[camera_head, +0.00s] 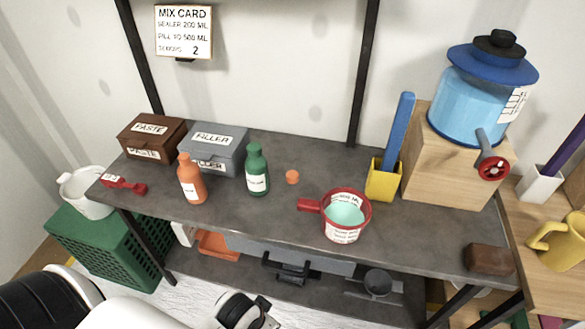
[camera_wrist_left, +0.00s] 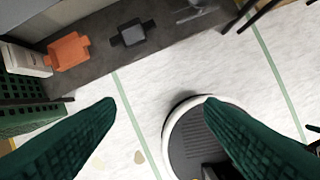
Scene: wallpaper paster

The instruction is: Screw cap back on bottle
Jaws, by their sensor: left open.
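An orange bottle (camera_head: 191,186) with a white label stands upright on the grey bench, left of a green bottle (camera_head: 257,177). A small orange cap (camera_head: 292,177) lies on the bench to the right of the green bottle, apart from both bottles. The orange bottle's neck is too small to make out in detail. My left gripper (camera_wrist_left: 160,102) is open and empty in the left wrist view, its two green fingers wide apart above the pale floor. No bottle or cap shows in that view. My right gripper is not in view.
A blue dispenser (camera_head: 478,95) stands at right. Bare bench lies before the bottles.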

